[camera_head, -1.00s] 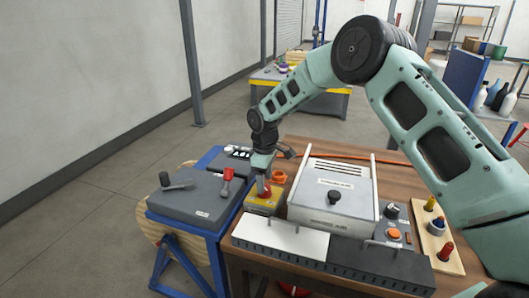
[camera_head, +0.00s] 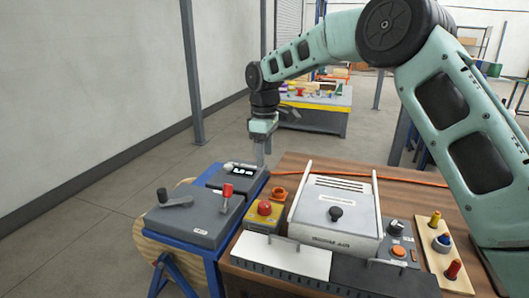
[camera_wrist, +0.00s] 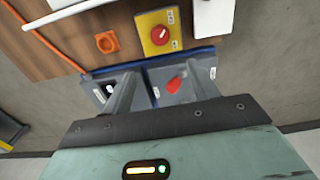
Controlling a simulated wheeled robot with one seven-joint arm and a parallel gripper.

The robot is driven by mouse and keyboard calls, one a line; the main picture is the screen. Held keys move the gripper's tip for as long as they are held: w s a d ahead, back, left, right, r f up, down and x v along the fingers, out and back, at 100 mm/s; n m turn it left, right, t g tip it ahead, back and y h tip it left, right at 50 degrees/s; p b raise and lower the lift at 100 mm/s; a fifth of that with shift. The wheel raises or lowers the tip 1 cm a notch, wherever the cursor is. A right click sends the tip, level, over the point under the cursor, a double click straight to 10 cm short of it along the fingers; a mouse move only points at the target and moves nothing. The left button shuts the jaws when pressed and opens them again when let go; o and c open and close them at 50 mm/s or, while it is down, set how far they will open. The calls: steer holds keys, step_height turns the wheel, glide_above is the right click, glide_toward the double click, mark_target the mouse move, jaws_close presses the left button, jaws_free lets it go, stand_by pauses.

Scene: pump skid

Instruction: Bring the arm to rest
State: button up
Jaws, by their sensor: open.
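My arm crosses the head view from the right, bent over the bench. My gripper (camera_head: 262,150) hangs pointing down above the far end of the blue-framed grey panel (camera_head: 190,218), near the small grey box with a display (camera_head: 232,176). In the wrist view the two fingers of my gripper (camera_wrist: 163,88) stand apart with nothing held between them. The yellow box (camera_head: 250,218) with a red knob (camera_head: 264,208) stands to the right of the panel, clear of my gripper. Both also show in the wrist view, the red knob (camera_wrist: 161,35) above the fingers.
The grey panel carries a red-topped lever (camera_head: 227,191) and a dark crank handle (camera_head: 176,192). An orange ring part (camera_head: 279,193), a pale lidded housing (camera_head: 333,212) and a wooden peg board (camera_head: 437,245) sit on the wooden bench. Open floor lies left.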

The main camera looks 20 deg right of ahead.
steer(key=s+a+r, duration=0.2)
steer(key=s+a, duration=0.6)
steer(key=s, duration=0.4)
steer(key=s+a+m, duration=0.1)
steer(key=s+m, duration=0.1)
steer(key=s, duration=1.8)
steer(key=shift+a+f+y, duration=0.35)
steer(key=shift+a+y, duration=0.05)
steer(key=shift+m, duration=0.7)
steer(key=s+d+f, duration=0.1)
steer(key=s, duration=0.2)
steer(key=s+d+f, duration=0.1)
steer(key=s, duration=0.3)
steer(key=s+d, duration=0.1)
steer(key=s, duration=0.2)
steer(key=shift+s+d+f, duration=0.15)
steer(key=shift+d+f, duration=0.25)
steer(key=shift+c, duration=0.2)
